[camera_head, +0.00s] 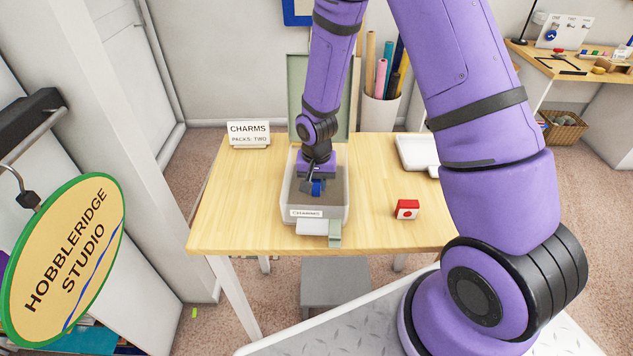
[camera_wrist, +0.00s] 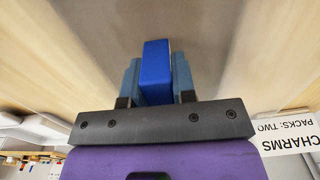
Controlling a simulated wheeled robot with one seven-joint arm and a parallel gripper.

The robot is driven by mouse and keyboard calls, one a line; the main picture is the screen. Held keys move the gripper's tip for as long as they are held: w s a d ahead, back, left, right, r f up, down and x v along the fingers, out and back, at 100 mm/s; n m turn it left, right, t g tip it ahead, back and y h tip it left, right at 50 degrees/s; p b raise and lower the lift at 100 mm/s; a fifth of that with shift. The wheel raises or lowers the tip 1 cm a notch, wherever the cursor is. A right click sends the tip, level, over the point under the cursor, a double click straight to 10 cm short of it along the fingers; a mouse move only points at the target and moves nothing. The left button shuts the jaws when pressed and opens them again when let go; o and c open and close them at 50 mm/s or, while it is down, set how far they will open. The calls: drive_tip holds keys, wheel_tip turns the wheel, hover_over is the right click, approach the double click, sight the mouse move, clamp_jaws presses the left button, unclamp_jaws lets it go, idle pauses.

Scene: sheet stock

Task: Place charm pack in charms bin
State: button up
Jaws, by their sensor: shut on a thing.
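The charms bin (camera_head: 290,200) is a pale, clear-sided box with a "CHARMS" label on its front, standing on the wooden table. Its greenish lid (camera_head: 296,100) stands open at the back. My gripper (camera_head: 313,187) points down over the bin's opening and is shut on a blue charm pack (camera_head: 318,188). In the wrist view the blue pack (camera_wrist: 156,70) sits between the two fingers. I cannot tell whether the pack touches the bin floor. A second pack, white with a red face (camera_head: 406,208), lies on the table to the right of the bin.
A "CHARMS PACKS: TWO" sign (camera_head: 249,134) stands on the table (camera_head: 225,215) at left. A white tray or box (camera_head: 417,151) and a holder of rolled sheets (camera_head: 381,108) are at the right and back. Bare tabletop lies either side.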

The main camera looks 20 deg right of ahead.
drive_tip(key=o, duration=0.9)
drive_tip(key=s+d+r+n+t, duration=0.1)
drive_tip(key=s+r, duration=0.2)
drive_tip(key=r, duration=0.7)
drive_tip(key=s+d+r+t, duration=0.1)
drive_tip(key=s+r, duration=0.1)
drive_tip(key=r, duration=0.8)
drive_tip(key=s+d+r+n, duration=0.1)
drive_tip(key=s+d+r, duration=0.15)
drive_tip(key=r, duration=0.75)
drive_tip(key=s+r+n+t, duration=0.1)
drive_tip(key=s+r, duration=0.4)
drive_tip(key=s, duration=0.3)
drive_tip(key=s+d+r+n+t, duration=0.1)
drive_tip(key=s+r, duration=0.3)
drive_tip(key=s, duration=0.4)
drive_tip(key=shift+s+d+r+n+t, duration=0.2)
drive_tip(key=shift+s+r+n+t, duration=0.15)
drive_tip(key=shift+n+t, duration=0.25)
